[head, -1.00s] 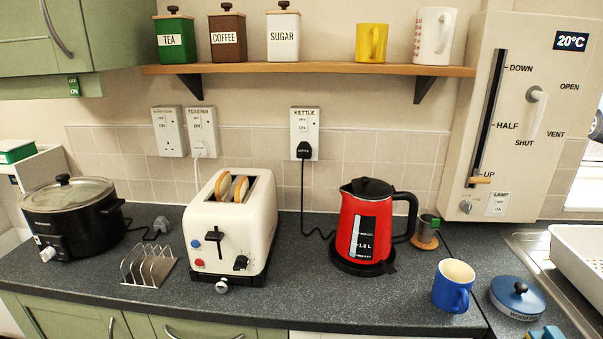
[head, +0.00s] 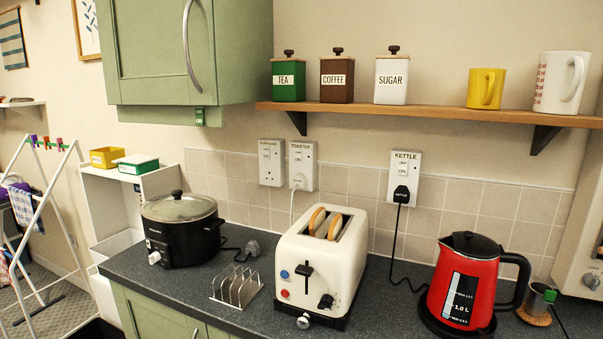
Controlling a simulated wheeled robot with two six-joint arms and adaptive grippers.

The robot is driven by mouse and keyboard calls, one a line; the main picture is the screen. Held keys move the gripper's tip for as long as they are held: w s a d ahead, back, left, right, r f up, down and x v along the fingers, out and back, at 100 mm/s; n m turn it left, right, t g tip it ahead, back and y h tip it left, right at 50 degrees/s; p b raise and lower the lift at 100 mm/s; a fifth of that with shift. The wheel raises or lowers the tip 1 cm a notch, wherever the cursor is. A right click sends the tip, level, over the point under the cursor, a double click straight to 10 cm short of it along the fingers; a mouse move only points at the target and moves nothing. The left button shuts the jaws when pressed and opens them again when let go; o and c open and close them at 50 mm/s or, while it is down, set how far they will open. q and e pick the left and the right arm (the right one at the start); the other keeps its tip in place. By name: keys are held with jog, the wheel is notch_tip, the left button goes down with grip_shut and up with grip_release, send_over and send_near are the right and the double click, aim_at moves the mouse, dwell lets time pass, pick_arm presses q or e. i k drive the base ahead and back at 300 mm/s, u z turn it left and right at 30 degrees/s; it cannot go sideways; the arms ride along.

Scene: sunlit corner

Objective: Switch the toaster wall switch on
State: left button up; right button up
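The toaster wall switch (head: 303,166) is a white plate labelled TOASTER on the tiled wall, above and behind the toaster. It has OFF and ON markings, and a white plug with a cable sits in its lower part. The rocker's position is too small to tell. The white toaster (head: 318,262) stands on the counter with two slices of bread showing in its slots. Neither of my grippers shows in the head view.
A slow-cooker socket (head: 271,163) is left of the switch and a kettle socket (head: 403,178) right of it. A toast rack (head: 236,287), slow cooker (head: 181,231) and red kettle (head: 467,284) stand on the counter. A shelf (head: 420,112) with canisters runs above. A green cupboard (head: 165,55) hangs upper left.

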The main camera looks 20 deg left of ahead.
aim_at(298, 158)
jog(key=z, duration=1.55)
jog(key=k, duration=0.8)
jog(key=u, duration=1.2)
jog(key=i, duration=0.5)
jog(key=u, duration=0.15)
